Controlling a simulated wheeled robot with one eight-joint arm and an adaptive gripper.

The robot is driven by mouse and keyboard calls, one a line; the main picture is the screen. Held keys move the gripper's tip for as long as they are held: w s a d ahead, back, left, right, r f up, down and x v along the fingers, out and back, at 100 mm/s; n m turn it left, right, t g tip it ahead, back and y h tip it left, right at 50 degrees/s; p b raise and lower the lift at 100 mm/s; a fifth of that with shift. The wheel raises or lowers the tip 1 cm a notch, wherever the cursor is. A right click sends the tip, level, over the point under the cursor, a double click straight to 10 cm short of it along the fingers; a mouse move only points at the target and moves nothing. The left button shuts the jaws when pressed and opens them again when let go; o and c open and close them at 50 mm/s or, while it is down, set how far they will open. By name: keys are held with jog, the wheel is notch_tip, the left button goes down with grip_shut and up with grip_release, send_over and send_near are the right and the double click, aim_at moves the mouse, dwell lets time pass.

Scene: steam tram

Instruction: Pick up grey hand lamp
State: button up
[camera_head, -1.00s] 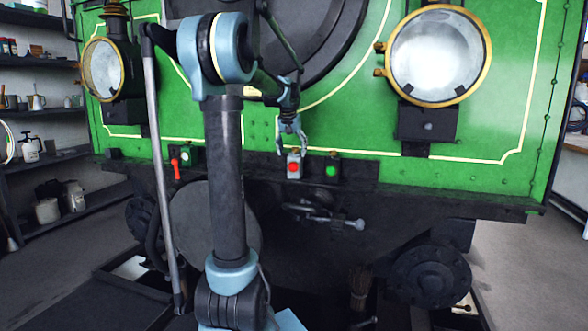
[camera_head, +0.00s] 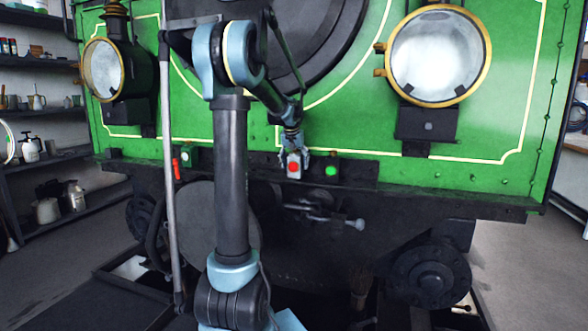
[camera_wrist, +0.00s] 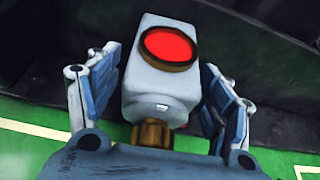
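The grey hand lamp (camera_head: 294,169) stands upright on the dark ledge at the front of the green tram, its round red lens facing out. In the wrist view the lamp (camera_wrist: 158,88) fills the middle, with its red lens at the top and a brass neck toward the camera. My gripper (camera_head: 294,162) has come down over the lamp from above. In the wrist view my gripper's blue fingers (camera_wrist: 160,80) stand on either side of the lamp body, close to it. A narrow gap seems to show beside the right finger; contact on the left is unclear.
A dark lamp with a green lens (camera_head: 331,171) stands just right of the grey lamp. Another small lamp (camera_head: 187,156) and a red handle (camera_head: 176,168) are further left. Large brass-rimmed headlamps (camera_head: 437,55) and the green tram front (camera_head: 350,130) rise behind.

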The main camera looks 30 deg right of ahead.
jog(key=c, duration=1.4)
notch_tip(320, 180, up, 10)
jog(key=shift+f, duration=0.1)
